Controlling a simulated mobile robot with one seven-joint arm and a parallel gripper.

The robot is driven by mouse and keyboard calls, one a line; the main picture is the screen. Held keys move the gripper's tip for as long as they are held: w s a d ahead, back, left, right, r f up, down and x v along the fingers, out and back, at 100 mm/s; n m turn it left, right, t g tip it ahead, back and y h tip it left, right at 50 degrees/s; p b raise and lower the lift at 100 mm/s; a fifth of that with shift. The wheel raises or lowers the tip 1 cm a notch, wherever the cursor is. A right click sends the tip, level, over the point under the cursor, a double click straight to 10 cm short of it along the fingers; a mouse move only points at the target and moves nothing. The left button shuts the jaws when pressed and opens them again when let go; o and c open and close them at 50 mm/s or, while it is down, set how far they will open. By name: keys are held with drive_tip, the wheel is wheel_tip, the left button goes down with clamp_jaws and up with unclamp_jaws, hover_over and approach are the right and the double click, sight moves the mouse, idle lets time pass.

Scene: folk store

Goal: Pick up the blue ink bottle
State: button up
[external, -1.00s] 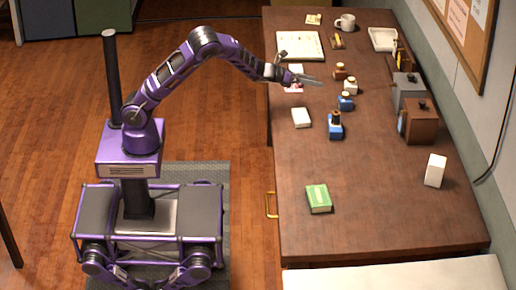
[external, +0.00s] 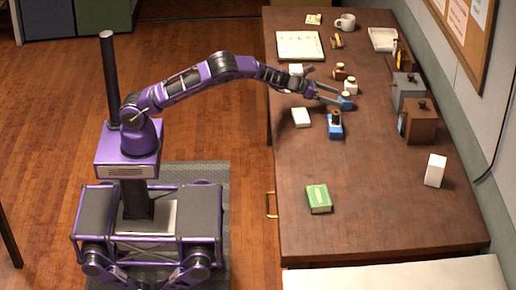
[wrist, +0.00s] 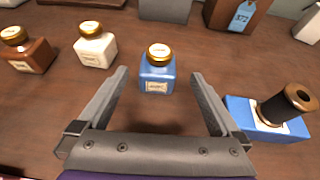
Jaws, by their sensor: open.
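The blue ink bottle (wrist: 157,72) has a gold cap and a pale label. In the wrist view it stands upright just beyond and between my open fingertips. My gripper (wrist: 158,85) is open and empty, low over the table. In the external view my gripper (external: 327,94) reaches from the left to the blue ink bottle (external: 346,102), which is partly hidden by the fingers there. I cannot tell whether a finger touches it.
A blue box with a dark, brown-topped cylinder (wrist: 268,118) sits close to my right finger. A white bottle (wrist: 95,45) and a brown bottle (wrist: 27,52) stand to the left. The front of the table (external: 390,215) is mostly clear.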

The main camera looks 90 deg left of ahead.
sight(341, 98)
drive_tip(key=shift+x, duration=2.65)
drive_tip(key=shift+a, duration=0.1)
drive_tip(key=c, duration=1.5)
